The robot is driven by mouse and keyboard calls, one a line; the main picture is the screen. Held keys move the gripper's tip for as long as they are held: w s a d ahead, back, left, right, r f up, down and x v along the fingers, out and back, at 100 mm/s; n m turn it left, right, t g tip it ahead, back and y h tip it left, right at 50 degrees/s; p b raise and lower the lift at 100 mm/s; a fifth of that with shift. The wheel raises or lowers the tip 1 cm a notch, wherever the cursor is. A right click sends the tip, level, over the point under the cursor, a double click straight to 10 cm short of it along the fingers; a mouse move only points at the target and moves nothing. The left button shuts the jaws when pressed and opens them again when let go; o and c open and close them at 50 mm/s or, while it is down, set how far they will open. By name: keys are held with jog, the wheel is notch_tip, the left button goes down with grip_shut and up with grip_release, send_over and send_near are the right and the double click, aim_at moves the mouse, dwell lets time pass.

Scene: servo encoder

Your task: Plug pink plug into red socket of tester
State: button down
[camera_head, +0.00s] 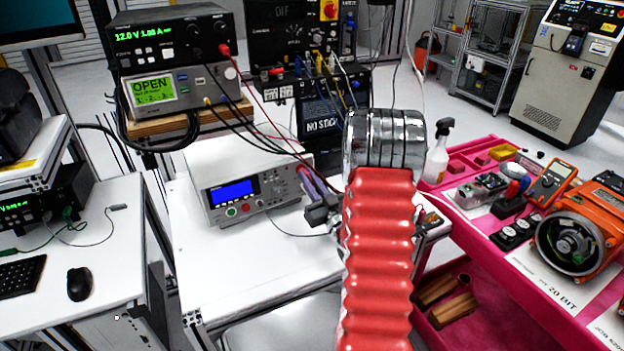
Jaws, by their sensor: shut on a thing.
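The tester is a white box (205,164) with a blue display, standing on the white bench left of the centre. My gripper (312,186) is just right of the tester's front right corner, partly hidden by my red ribbed arm. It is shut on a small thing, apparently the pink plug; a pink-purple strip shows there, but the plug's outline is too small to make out. I cannot tell whether it touches the tester.
Stacked instruments (170,88) stand behind the tester, and red and black leads (258,108) hang down towards its right side. A pink bench (466,238) with an orange motor (578,238) and tools is at right. The white bench front (255,270) is clear.

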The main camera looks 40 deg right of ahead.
jog(key=c, duration=1.7)
grip_release()
jog(key=shift+w, duration=0.1)
jog(key=s, duration=0.2)
jog(key=s+a, duration=0.1)
jog(key=s, duration=0.3)
jog(key=shift+s+a+r, duration=0.25)
jog(key=shift+s+r, duration=0.05)
jog(key=shift+r, duration=0.1)
jog(key=shift+s, duration=0.1)
